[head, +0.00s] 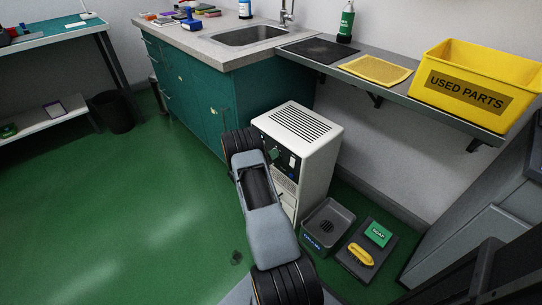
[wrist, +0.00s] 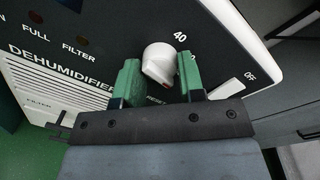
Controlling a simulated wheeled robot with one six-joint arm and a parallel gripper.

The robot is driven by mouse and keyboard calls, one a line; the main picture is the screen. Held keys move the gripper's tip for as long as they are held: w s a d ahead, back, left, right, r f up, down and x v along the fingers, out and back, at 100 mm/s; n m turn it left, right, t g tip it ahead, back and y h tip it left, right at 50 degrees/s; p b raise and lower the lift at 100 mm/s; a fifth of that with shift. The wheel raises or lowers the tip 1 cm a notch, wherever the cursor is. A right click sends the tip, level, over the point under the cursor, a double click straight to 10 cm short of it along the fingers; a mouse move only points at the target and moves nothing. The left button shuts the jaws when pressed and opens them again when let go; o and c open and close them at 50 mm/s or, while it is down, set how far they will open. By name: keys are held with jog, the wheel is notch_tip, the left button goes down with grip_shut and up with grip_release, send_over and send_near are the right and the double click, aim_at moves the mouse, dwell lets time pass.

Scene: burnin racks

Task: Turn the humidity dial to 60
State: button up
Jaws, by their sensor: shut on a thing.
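The white dehumidifier (head: 322,165) stands on the floor beside the teal cabinet in the head view. In the wrist view its dark front panel (wrist: 105,22) carries the white humidity dial (wrist: 157,60). A "40" shows above right of the dial. Another marking farther right is mostly hidden by a finger, and "OFF" is at the far right. My gripper (wrist: 159,66) has its green fingers on either side of the dial and is shut on it. The dial's pointer is not clear; a small red mark shows near its lower edge. In the head view my arm hides part of the panel.
A shelf with a yellow bin (head: 477,75) hangs above.

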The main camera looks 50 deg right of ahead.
jog(key=o, duration=0.9)
jog(key=a, duration=0.4)
jog(key=a+p, duration=0.1)
jog(key=a, duration=0.4)
jog(key=a+p, duration=0.1)
jog(key=a, duration=0.4)
jog(key=shift+w+r, duration=0.2)
jog(key=shift+r, duration=0.15)
jog(key=shift+d, duration=0.1)
